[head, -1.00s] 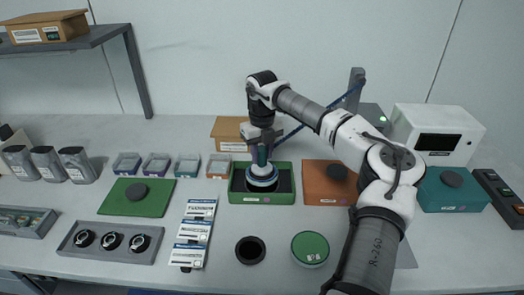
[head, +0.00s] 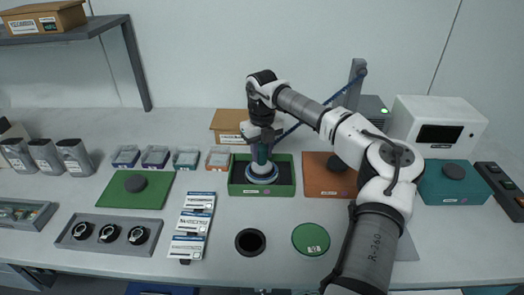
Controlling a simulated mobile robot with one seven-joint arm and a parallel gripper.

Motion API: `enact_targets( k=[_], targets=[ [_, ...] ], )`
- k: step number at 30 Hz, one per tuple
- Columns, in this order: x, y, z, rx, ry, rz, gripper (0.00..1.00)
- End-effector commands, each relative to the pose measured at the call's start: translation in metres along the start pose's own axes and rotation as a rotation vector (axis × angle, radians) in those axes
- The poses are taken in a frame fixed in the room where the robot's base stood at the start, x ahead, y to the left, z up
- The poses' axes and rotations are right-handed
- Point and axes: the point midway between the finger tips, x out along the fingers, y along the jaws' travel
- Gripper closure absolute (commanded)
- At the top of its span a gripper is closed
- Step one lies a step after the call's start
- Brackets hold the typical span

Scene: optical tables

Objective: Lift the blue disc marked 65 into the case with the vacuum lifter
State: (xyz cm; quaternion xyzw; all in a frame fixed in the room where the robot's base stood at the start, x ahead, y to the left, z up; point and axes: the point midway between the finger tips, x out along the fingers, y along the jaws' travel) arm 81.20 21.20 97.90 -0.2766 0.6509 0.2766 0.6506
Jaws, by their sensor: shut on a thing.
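My gripper (head: 261,141) is shut on the vacuum lifter (head: 263,168), which stands upright with a dark grip and a white cup. Under the cup is a round disc with a blue rim (head: 262,180); its mark is covered. The disc is at the left part of the open green case (head: 262,194), within its outline. I cannot tell whether the disc rests on the case's dark floor or hangs just above it. The case's right part shows empty and dark.
A green disc (head: 310,239) and a black ring (head: 250,242) lie in front. An orange-brown case (head: 322,182) is at the right, a green mat (head: 137,189) at the left. Labelled cards (head: 194,222) lie between. A cardboard box (head: 227,124) stands behind.

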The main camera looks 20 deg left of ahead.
Motion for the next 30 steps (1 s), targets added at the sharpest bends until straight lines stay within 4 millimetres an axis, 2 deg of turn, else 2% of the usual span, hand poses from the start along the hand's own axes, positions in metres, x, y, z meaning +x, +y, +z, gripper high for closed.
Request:
enact_targets(
  k=[28, 29, 30],
  targets=[
    [0.0074, 0.0000, 0.0002, 0.000, -0.001, 0.000, 0.97],
    [0.0069, 0.0000, 0.0002, 0.000, -0.001, 0.000, 0.64],
    [0.0069, 0.0000, 0.0002, 0.000, -0.001, 0.000, 0.59]
  ],
)
